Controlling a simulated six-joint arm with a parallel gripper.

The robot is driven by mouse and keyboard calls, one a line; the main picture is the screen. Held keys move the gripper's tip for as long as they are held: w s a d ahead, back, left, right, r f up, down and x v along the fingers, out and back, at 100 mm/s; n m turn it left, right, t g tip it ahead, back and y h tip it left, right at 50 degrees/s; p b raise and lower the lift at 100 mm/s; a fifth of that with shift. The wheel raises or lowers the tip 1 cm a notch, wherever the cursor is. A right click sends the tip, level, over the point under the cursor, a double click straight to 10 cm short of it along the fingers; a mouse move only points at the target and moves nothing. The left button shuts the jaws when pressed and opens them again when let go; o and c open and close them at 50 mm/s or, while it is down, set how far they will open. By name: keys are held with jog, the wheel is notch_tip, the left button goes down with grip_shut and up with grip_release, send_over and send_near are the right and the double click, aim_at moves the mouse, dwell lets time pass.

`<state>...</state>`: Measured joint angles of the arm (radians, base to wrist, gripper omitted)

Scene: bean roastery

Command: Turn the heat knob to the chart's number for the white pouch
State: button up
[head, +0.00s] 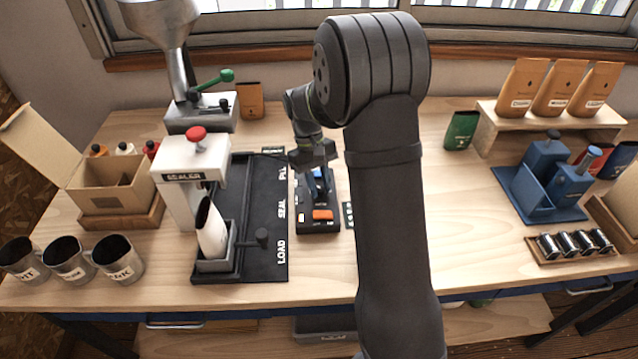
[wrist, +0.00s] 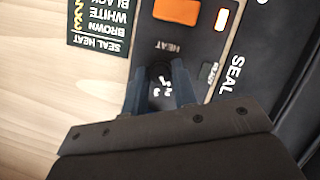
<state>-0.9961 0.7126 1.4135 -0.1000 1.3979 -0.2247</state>
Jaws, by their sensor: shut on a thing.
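The dark heat knob (wrist: 160,80) sits on the black control box (head: 318,226), under the word HEAT, with small white numbers near it. My gripper (wrist: 157,92) is shut on the knob, a blue finger on each side; in the head view my gripper (head: 318,185) is over the box's far part and hides the knob. I cannot read the knob's setting. The seal heat chart (wrist: 100,22) lists BROWN, WHITE and BLACK; its yellow numbers are cut or unclear.
An orange switch (wrist: 177,11) and a lit lamp (wrist: 222,19) are on the box. The sealer (head: 185,170) with its red knob and the black track (head: 262,215) lie to the left.

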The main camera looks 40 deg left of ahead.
jog(key=shift+m+g+y, duration=0.3)
jog(key=shift+m+g, duration=0.1)
jog(key=shift+m, duration=0.7)
jog(key=o, duration=1)
jog(key=v, duration=1.7)
jog(key=shift+w+a+r, duration=0.1)
jog(key=shift+r, duration=0.05)
jog(key=x, duration=1.7)
jog(key=shift+f, duration=0.2)
